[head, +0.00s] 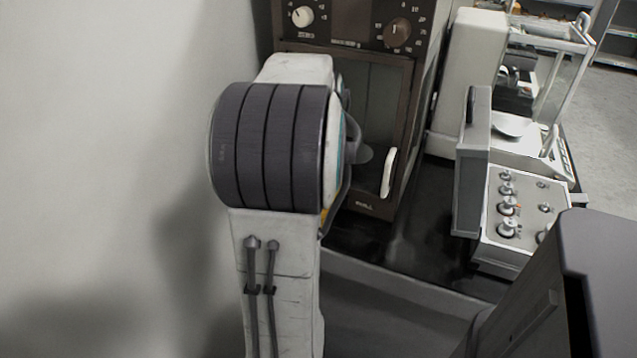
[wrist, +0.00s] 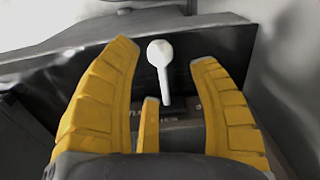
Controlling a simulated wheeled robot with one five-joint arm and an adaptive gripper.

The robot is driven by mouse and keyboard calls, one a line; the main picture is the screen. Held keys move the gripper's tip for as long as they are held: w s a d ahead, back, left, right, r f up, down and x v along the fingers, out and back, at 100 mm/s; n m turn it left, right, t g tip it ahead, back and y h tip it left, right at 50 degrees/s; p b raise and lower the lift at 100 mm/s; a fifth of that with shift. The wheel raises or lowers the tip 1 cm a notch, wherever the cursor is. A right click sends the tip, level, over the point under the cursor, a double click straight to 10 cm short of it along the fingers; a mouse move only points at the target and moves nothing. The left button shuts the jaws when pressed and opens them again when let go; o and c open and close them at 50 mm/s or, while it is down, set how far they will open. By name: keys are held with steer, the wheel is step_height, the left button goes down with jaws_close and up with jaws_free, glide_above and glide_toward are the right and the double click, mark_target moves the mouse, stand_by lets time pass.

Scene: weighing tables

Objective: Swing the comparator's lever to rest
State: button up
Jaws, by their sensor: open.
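The comparator looks to be the brown cabinet (head: 400,95) with a dark glass front, behind my arm in the head view. A white lever (head: 389,172) stands at the lower right of its front, tilted slightly, near small lettering. In the wrist view, a white lever (wrist: 164,85) with a rounded top rises in front of a dark panel with partly hidden lettering. My gripper (wrist: 163,58) is open, its yellow fingers on either side of the lever with gaps; I cannot tell how far the lever is in depth. In the head view, my arm hides nearly all of the gripper.
Two knobs (head: 397,32) sit on the cabinet's upper front. To its right are a grey panel (head: 473,165), a control box with several knobs (head: 525,215) and a white balance (head: 512,125). A plain wall (head: 100,150) fills the left. The dark tabletop (head: 430,235) is bare before the cabinet.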

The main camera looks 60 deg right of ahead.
step_height(320, 180, up, 6)
stand_by(0.4)
steer(key=shift+r, duration=0.15)
stand_by(0.5)
